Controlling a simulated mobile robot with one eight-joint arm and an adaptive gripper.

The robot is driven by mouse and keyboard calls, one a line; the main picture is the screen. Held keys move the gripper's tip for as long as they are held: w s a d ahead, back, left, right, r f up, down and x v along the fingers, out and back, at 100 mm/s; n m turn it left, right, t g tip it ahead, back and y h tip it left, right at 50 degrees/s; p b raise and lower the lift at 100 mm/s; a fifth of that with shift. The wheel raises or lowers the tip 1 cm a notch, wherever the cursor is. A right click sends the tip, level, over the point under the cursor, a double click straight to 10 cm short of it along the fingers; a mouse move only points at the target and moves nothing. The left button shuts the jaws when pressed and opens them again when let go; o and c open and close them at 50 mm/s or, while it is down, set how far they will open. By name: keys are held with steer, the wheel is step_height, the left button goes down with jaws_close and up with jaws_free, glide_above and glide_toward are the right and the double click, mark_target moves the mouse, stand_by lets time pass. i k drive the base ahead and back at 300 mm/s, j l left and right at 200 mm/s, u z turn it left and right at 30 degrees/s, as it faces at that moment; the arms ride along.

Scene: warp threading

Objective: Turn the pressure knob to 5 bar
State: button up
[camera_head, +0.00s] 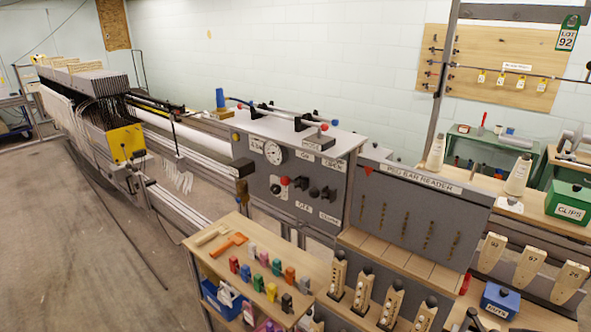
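A grey control panel (250,203) stands near the middle of the head camera view. A round white-faced pressure gauge (274,152) is at its upper left; its needle reading is too small to tell. Below the gauge are a black knob (275,189), a red button (284,180) and another black knob (300,182). The small labels are not legible enough to tell which is the pressure knob. My gripper is not in view.
A wooden bench (225,262) with coloured blocks stands in front of the panel, with several upright wooden pegs to its right. A grey peg bar reader (425,205) adjoins the panel's right. A long loom-like machine (105,125) extends left. Floor at lower left (60,260) is mostly clear.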

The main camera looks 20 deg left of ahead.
mark_target(275, 190)
steer(key=i+j+u, duration=0.1)
steer(key=u, duration=0.3)
steer(key=i+u, duration=0.1)
steer(key=u, duration=0.3)
steer(key=i+u, duration=0.15)
steer(key=u, duration=0.25)
steer(key=i+u, duration=0.15)
steer(key=u, duration=0.25)
